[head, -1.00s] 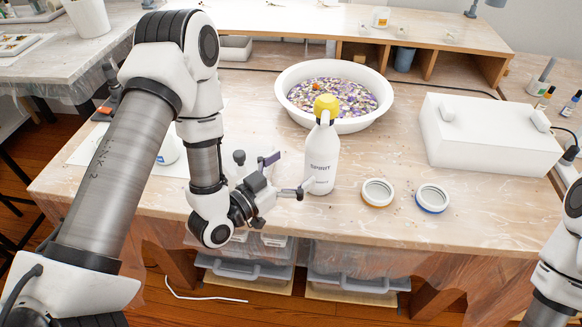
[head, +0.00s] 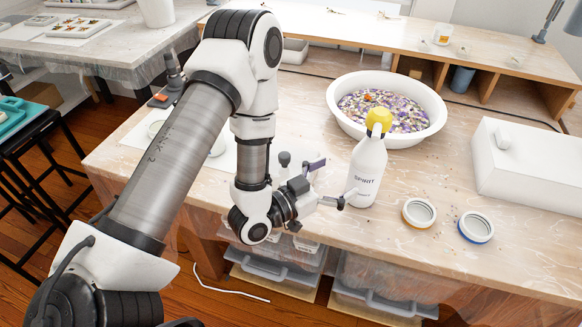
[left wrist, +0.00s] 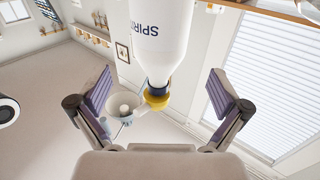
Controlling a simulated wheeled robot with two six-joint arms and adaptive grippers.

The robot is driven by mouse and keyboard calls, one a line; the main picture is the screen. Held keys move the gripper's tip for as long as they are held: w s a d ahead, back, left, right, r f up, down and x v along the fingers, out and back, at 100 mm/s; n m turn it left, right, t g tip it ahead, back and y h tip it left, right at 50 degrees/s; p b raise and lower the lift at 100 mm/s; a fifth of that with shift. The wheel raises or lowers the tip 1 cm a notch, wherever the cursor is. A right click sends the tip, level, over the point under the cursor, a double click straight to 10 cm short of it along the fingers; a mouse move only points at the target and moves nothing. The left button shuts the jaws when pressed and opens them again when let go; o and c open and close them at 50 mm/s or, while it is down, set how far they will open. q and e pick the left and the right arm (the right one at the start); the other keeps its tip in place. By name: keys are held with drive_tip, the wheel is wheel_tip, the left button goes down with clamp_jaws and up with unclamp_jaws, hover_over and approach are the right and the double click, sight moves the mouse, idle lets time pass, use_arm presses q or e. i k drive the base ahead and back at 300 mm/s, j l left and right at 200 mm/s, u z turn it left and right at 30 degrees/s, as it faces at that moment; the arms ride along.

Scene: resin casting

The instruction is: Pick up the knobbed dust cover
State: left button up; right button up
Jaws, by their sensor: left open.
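The dust cover, a white box with a knob on its top (head: 532,165), stands at the right of the bench in the head view, its right part cut off by the picture edge. My left gripper (head: 332,182) is open and empty at the bench's front edge, well left of the cover. A white SPIRIT bottle (head: 366,175) with a yellow cap stands just beyond its fingers. In the left wrist view the bottle (left wrist: 162,35) appears inverted between the spread fingers, apart from both. My right gripper is not in view.
A white basin of colourful chips (head: 432,125) stands behind the bottle. An orange-rimmed ring jar (head: 419,213) and a blue-rimmed one (head: 475,227) lie in front of the cover. Wooden shelving (head: 500,75) runs along the back. Bare bench lies between basin and cover.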

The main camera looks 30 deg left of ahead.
sight(285, 168)
drive_tip(key=l+u, duration=0.35)
drive_tip(key=l, duration=0.25)
drive_tip(key=l+u, duration=0.35)
drive_tip(key=l, duration=0.35)
drive_tip(key=i, duration=0.05)
